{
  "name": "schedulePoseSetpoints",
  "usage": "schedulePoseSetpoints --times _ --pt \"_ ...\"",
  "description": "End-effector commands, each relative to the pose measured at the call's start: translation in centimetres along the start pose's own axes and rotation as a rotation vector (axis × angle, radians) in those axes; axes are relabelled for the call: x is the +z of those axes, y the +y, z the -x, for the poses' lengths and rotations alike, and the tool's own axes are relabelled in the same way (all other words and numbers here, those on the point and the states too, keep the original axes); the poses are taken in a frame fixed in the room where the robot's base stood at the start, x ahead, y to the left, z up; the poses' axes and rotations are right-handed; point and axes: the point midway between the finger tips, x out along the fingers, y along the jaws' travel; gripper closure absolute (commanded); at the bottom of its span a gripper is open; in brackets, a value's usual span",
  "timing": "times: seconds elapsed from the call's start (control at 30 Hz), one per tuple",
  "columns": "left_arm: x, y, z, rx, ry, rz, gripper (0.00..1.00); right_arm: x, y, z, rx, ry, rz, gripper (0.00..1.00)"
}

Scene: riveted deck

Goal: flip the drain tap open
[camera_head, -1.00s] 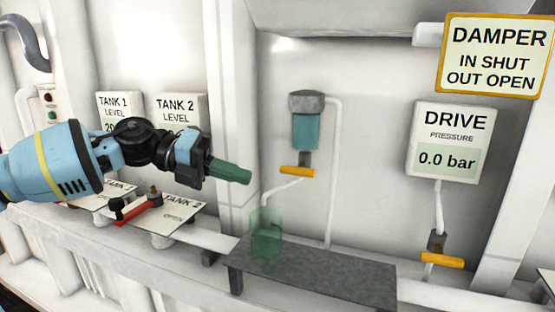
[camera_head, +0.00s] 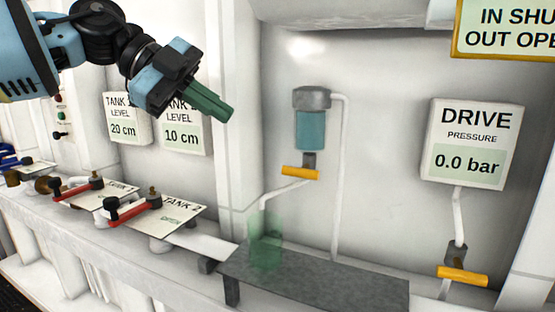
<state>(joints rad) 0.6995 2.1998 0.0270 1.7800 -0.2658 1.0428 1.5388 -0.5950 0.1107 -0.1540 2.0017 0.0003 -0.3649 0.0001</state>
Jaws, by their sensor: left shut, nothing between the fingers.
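The drain tap has a yellow-orange handle (camera_head: 300,172) that lies roughly level, below a filter bowl (camera_head: 311,128) with a grey cap and teal body on the back wall. A thin white spout runs from the tap down to the left, over a green see-through cup (camera_head: 266,246). My left gripper (camera_head: 226,115) has green fingers and is shut and empty. It is up and to the left of the tap handle in the picture, apart from it. My right gripper is not in view.
The cup stands on a grey shelf (camera_head: 330,283). A second yellow handle (camera_head: 462,277) is at lower right, under the DRIVE pressure panel (camera_head: 470,143) reading 0.0 bar. Red-handled valves (camera_head: 135,210) with tank plates are at left. A white pipe (camera_head: 340,190) runs beside the bowl.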

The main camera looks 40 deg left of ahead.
Motion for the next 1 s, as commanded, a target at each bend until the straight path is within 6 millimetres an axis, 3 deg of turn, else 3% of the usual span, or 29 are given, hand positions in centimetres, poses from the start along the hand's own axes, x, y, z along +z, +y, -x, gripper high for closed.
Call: schedulePoseSetpoints --times 0.2,0.63,0.77,1.0 --pt "-0.5 -0.1 0.7 -0.003 -0.025 0.088 1.0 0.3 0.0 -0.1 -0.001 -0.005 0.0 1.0" --pt "-0.5 0.0 0.3 -0.001 -0.025 0.092 1.0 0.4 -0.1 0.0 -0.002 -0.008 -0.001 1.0" --pt "-0.5 0.0 -1.1 0.001 -0.025 0.093 1.0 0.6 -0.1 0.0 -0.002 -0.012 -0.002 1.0" --pt "-0.3 0.1 -5.5 0.004 -0.026 0.092 1.0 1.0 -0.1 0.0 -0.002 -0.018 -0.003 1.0"
